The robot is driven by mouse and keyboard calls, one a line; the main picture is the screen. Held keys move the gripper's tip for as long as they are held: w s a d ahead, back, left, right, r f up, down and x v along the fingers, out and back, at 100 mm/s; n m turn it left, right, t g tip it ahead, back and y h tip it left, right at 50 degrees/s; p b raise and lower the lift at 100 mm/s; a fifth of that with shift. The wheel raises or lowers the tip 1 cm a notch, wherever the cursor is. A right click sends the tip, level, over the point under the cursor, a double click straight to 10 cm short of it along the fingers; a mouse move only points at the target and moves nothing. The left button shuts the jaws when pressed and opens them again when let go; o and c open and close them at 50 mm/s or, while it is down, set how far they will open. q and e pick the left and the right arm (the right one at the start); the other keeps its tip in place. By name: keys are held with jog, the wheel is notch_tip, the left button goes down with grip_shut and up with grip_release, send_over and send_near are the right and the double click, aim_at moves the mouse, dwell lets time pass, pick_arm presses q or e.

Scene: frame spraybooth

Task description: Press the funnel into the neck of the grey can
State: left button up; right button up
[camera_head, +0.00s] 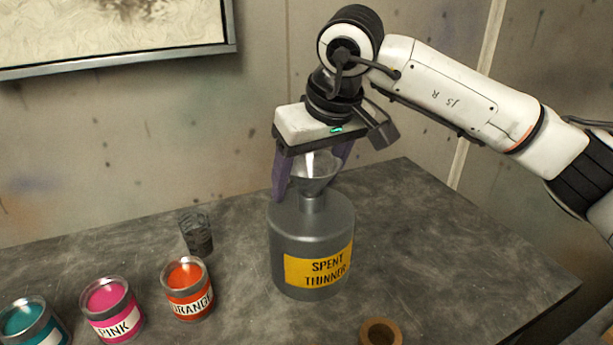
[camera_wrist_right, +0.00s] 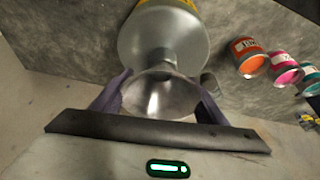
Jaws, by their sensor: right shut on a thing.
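The grey can (camera_head: 290,240) stands upright on the table and has a yellow "SPENT THINNER" label. A metal funnel (camera_head: 316,176) sits directly over the can's neck (camera_head: 313,203), wide mouth up; its spout is not visible, and I cannot tell how deep it sits. My right gripper (camera_head: 314,180) comes down from above and is shut on the funnel, one purple finger on each side of the cone. In the right wrist view the funnel (camera_wrist_right: 160,96) lies between the fingers, with the can (camera_wrist_right: 165,40) beyond it. My left gripper is not in view.
Open paint cans stand at the left: teal (camera_head: 32,322), pink (camera_head: 110,310) and orange (camera_head: 187,289). A dark glass (camera_head: 197,234) stands left of the grey can. A tape roll (camera_head: 380,332) lies at the front. The table (camera_head: 450,240) is clear to the right.

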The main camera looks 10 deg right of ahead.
jog(key=shift+f, duration=0.3)
jog(key=o, duration=1.1)
jog(key=v, duration=1)
jog(key=shift+r+b, duration=0.2)
jog(key=shift+b, duration=0.1)
jog(key=shift+s, duration=0.15)
